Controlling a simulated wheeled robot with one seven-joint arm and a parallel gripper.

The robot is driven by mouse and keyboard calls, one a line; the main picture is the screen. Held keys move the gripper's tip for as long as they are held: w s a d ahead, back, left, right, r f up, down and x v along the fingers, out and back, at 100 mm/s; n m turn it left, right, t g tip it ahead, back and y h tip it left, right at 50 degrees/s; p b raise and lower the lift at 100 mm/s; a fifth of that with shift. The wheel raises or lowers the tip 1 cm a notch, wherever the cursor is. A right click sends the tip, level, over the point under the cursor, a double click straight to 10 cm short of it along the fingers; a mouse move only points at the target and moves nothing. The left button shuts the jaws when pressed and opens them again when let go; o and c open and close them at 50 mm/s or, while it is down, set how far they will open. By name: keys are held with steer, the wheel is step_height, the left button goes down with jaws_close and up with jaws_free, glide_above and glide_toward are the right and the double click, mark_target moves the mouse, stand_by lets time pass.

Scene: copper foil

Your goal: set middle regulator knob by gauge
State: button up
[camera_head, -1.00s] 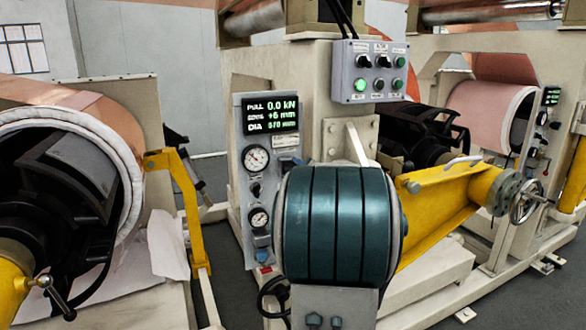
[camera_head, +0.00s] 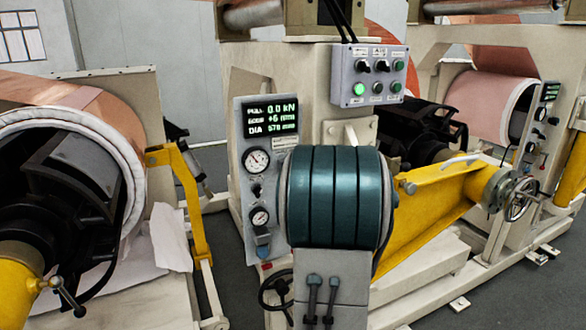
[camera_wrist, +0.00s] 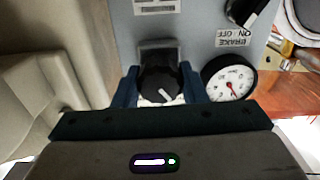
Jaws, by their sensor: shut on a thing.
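In the wrist view a black round knob (camera_wrist: 160,82) with a white pointer mark sits on a grey panel. My gripper (camera_wrist: 160,90) is shut on it, with one blue finger at each side. In the head view the control panel (camera_head: 241,150) carries a display (camera_head: 270,120), an upper gauge (camera_head: 257,161) and a lower gauge (camera_head: 260,217). The display shows a pull of 0.0 kN. My gripper is hidden there behind my teal arm link.
A black switch (camera_wrist: 241,12) with a brake on/off label lies above the gauge. A button box (camera_head: 369,75) has a lit green button. A yellow arm (camera_head: 435,205) extends right to a handwheel (camera_head: 522,199). A copper roll (camera_head: 75,130) stands at left.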

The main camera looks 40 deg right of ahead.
steer(key=m+p, duration=0.3)
steer(key=m, duration=0.3)
steer(key=m+p, duration=0.3)
steer(key=m, duration=0.3)
steer(key=shift+f+m, duration=0.1)
steer(key=shift+m, duration=0.2)
stand_by(0.4)
steer(key=o, duration=1)
steer(key=b+v, duration=0.1)
steer(key=v, duration=1.3)
steer(key=shift+d, duration=0.1)
